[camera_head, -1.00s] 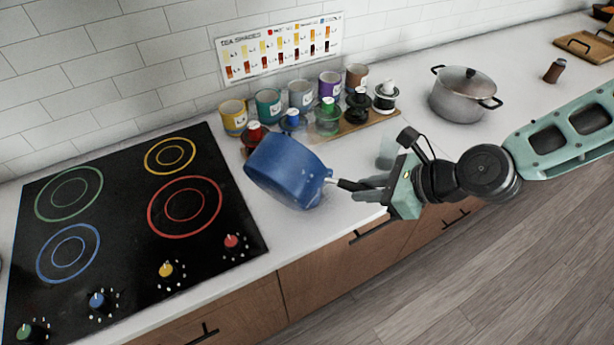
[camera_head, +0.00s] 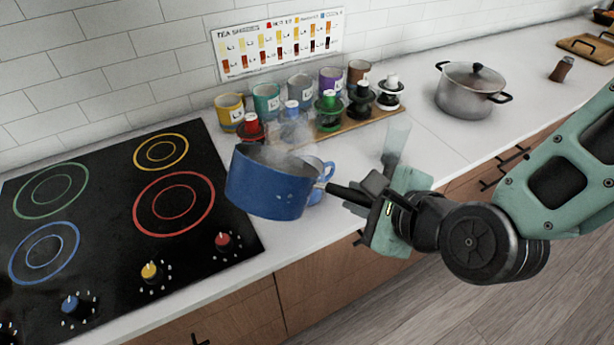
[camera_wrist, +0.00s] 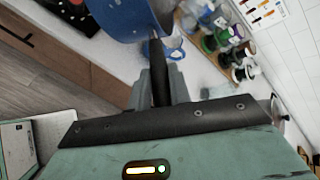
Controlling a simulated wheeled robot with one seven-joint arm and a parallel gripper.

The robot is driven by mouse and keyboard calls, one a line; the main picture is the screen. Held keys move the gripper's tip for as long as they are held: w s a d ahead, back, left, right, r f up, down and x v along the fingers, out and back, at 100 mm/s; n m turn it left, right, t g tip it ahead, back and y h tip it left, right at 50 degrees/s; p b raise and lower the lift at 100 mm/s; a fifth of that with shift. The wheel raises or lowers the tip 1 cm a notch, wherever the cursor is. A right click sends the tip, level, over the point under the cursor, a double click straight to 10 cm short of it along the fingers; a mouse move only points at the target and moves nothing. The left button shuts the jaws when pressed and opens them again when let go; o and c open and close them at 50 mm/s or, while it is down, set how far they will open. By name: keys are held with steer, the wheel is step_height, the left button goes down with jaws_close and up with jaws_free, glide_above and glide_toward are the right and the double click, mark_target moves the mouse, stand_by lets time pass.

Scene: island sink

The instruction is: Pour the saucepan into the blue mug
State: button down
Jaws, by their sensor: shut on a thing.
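The blue saucepan (camera_head: 268,186) is in the air over the counter, just right of the cooktop, nearly level with its mouth showing and steam above it. My gripper (camera_head: 362,198) is shut on its dark handle. The blue mug (camera_head: 322,176) stands on the counter behind the pan, mostly hidden by it; its handle and part of its side show. In the wrist view the pan (camera_wrist: 118,16) is at the top, its handle (camera_wrist: 159,75) runs down between my fingers, and part of the mug (camera_wrist: 153,49) shows just beyond the handle.
The black cooktop (camera_head: 110,215) lies to the left. A wooden board (camera_head: 372,126) with colored stampers and several labelled tins stands behind the pan. A clear glass (camera_head: 396,140) is behind my gripper.

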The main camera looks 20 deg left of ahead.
steer(key=s+a+f+n+t+b, duration=0.2)
steer(key=s+b, duration=0.6)
steer(key=b, duration=1.4)
steer(key=shift+s+f+n+t+b, duration=0.2)
steer(key=shift+f+n+t+b, duration=0.1)
steer(key=shift+f+n+t, duration=1.05)
steer(key=shift+m+t, duration=0.25)
steer(key=shift+t, duration=0.1)
steer(key=shift+f, duration=0.1)
